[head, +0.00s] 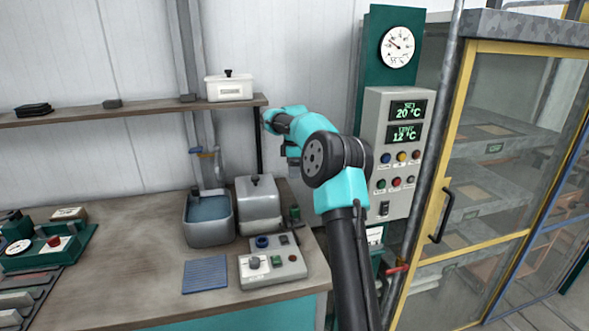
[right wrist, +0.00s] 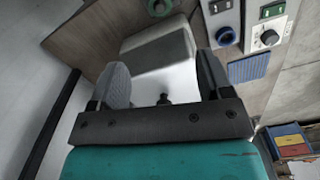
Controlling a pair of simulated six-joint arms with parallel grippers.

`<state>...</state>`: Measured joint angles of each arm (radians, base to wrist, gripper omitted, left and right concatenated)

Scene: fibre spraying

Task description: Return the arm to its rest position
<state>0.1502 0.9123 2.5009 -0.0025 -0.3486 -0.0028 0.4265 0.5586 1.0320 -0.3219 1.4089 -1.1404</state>
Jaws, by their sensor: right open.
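My right arm rises from the bottom right of the head view and bends at a black and teal elbow. Its forearm reaches back toward the wall, and the gripper is mostly hidden behind the arm there. In the right wrist view my right gripper (right wrist: 163,76) is open, with its two dark fingers apart and nothing held between them. A grey lidded container (head: 258,205) stands on the bench below it. The container's pale lid (right wrist: 160,60) and dark knob show between the fingers, apart from them as far as I can tell. My left gripper is not in view.
A water basin (head: 209,217), blue mat (head: 205,274) and control box (head: 272,264) stand on the bench (head: 110,270). A shelf (head: 130,112) holds a white box (head: 229,87). The temperature panel (head: 397,150) and yellow-framed cabinet (head: 480,180) stand right of the arm.

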